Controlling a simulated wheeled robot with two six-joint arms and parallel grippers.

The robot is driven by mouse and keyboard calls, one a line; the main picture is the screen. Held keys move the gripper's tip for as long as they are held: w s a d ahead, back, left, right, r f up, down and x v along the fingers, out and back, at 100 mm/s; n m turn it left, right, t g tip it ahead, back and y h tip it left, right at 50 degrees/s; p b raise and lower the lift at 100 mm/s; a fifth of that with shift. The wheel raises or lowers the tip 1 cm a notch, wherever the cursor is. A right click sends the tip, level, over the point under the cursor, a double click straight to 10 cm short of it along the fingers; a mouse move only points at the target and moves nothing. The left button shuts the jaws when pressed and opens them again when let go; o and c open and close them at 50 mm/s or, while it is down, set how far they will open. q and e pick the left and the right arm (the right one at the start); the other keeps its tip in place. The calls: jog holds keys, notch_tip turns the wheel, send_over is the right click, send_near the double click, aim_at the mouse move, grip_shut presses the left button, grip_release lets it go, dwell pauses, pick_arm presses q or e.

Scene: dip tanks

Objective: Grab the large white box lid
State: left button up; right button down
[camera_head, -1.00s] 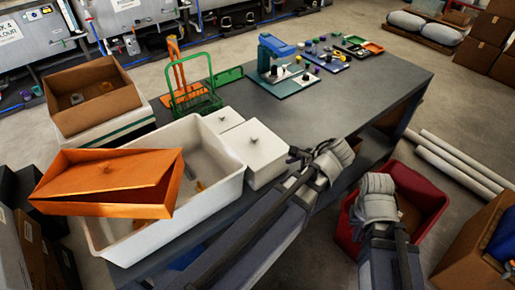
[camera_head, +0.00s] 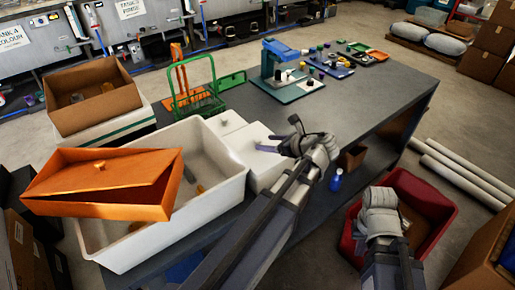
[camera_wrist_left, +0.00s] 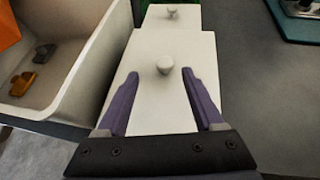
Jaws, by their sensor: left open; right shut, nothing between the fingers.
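The large white box lid (camera_wrist_left: 150,105) is a flat white square with a round knob (camera_wrist_left: 164,65) in the left wrist view. It also shows in the head view (camera_head: 252,160), on its box beside the big white tub. My left gripper (camera_head: 288,138) is open above the lid. In the left wrist view its two purple fingers (camera_wrist_left: 160,100) are spread on either side of the lid's middle, with the knob just ahead of their tips. My right gripper (camera_head: 380,208) is over the red bin, away from the lid; it is shut and empty, its fingers hard to see.
A smaller white lidded box (camera_head: 225,122) stands right behind the large one. The white tub (camera_head: 213,215) is to the left, with an orange lidded box (camera_head: 100,185) across it. A green wire basket (camera_head: 195,103) stands behind. The table (camera_head: 345,120) is clear to the right.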

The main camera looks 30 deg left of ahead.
aim_at(260, 142)
pick_arm(q)
jog(key=shift+w+a+f+b, duration=0.15)
jog(key=shift+a+f+b, duration=0.05)
jog(key=shift+f+b, duration=0.1)
jog(key=b+x, duration=0.2)
jog(key=x, duration=0.2)
jog(key=shift+w+f, duration=0.25)
jog(key=shift+a, duration=0.15)
jog(key=shift+r, duration=0.1)
grip_shut()
